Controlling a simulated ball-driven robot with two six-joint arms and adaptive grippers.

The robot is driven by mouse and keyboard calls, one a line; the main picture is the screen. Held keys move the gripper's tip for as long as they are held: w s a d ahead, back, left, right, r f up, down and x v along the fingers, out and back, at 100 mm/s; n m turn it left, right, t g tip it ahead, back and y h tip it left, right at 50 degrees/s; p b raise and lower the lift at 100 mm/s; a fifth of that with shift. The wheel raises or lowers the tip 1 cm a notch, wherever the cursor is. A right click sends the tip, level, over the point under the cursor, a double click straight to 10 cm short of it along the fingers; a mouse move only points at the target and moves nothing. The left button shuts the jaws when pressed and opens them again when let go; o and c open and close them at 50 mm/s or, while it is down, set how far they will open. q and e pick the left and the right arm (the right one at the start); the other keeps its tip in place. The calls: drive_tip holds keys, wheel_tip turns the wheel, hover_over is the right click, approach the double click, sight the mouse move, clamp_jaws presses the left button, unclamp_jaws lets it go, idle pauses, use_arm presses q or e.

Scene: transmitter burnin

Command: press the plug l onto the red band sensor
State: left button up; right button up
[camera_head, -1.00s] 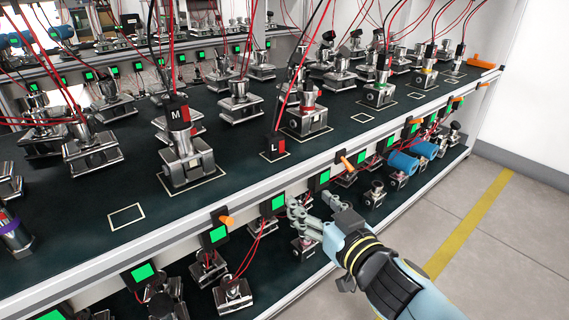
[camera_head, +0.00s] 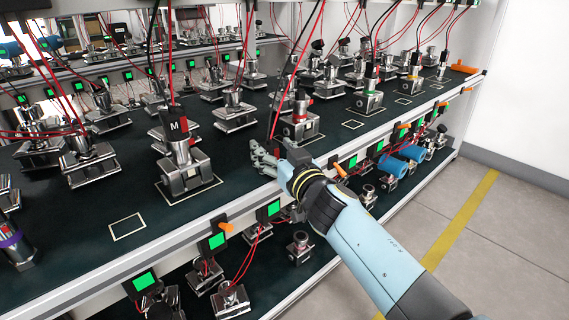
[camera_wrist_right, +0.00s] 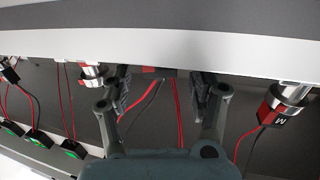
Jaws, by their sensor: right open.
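My right gripper (camera_head: 258,156) is open at the front of the upper shelf, low over the dark mat, between the sensor with the M plug and the red band sensor. The red band sensor (camera_head: 299,122) stands upright on its marked square, just behind and right of the gripper. In the right wrist view, a dark block with red wires, apparently plug L (camera_wrist_right: 154,73), shows between the open fingers (camera_wrist_right: 158,90), partly covered. Whether the fingers touch it cannot be told. My left gripper is not in view.
The sensor with the M plug (camera_head: 186,168) stands left of the gripper. An empty marked square (camera_head: 127,227) lies further left. The shelf's front rail (camera_head: 180,240) carries green displays and orange levers. Red wires hang from above. More sensors fill the shelf behind.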

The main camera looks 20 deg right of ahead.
sight(268, 142)
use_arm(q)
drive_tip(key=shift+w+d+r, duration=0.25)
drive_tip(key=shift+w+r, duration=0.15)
use_arm(e)
drive_tip(key=shift+w+a, duration=0.15)
drive_tip(key=shift+w, duration=1.4)
drive_tip(key=shift+c, duration=0.2)
clamp_jaws()
drive_tip(key=shift+r, duration=0.1)
drive_tip(key=shift+r+p, duration=1.3)
drive_tip(key=shift+r, duration=0.2)
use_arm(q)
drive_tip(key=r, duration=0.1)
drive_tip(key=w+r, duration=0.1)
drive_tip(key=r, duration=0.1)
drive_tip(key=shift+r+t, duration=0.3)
use_arm(e)
drive_tip(key=shift+f, duration=0.1)
